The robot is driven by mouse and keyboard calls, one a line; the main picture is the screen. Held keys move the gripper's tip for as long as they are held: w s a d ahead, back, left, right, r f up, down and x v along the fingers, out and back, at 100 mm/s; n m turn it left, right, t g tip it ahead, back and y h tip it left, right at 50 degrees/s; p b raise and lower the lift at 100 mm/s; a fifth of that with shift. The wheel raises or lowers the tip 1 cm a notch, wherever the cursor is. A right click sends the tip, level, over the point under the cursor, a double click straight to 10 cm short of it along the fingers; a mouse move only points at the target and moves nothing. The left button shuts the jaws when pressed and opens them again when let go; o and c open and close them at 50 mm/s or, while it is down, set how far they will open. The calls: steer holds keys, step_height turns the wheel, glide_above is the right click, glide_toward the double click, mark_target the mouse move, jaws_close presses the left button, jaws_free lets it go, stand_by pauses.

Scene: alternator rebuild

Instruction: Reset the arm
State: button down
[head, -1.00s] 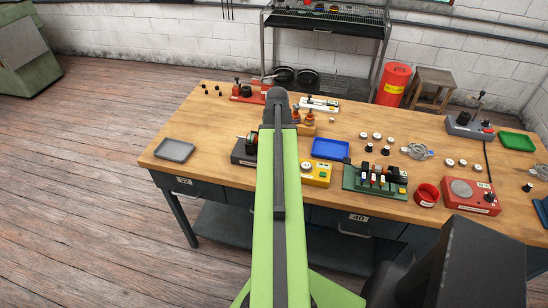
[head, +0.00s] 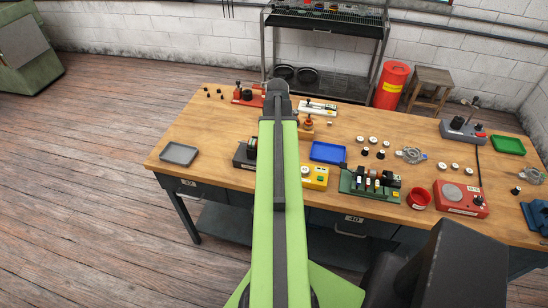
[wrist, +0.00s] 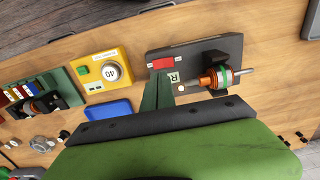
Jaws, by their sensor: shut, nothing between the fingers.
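The task names no object apart from my arm. In the head view my green arm (head: 279,190) reaches from the bottom edge over the workbench, its dark far end near the back of the bench top. My gripper is hidden in that view. In the wrist view my gripper (wrist: 158,84) shows as narrow dark green fingers, shut and empty, beyond a black bar and green body. They point at a dark fixture (wrist: 215,50) with a red block, which carries a rotor (wrist: 220,78) with a copper-coloured ring on a shaft. I cannot tell whether the fingers touch the fixture.
The wooden workbench (head: 215,125) holds a grey tray (head: 179,153), a yellow box (head: 315,177), a blue tray (head: 328,151), a green fixture (head: 370,185), a red cup (head: 419,198) and a red device (head: 461,198). A red bin (head: 391,85) and stool (head: 430,88) stand behind.

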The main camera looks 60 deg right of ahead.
steer(key=shift+f, duration=0.1)
steer(key=w+a+f+n+b, duration=0.2)
steer(key=w+a+n, duration=0.1)
steer(key=w+a, duration=0.75)
steer(key=w+a+f+n+b, duration=0.2)
steer(key=w+a+n, duration=0.1)
steer(key=w+a, duration=0.75)
steer(key=a+f+n+b, duration=0.1)
steer(key=a+n, duration=0.7)
steer(key=a, duration=2)
steer(key=shift+w+a+f+b, duration=0.25)
steer(key=shift+f+b, duration=0.15)
steer(key=shift+b, duration=0.1)
steer(key=shift+d, duration=0.15)
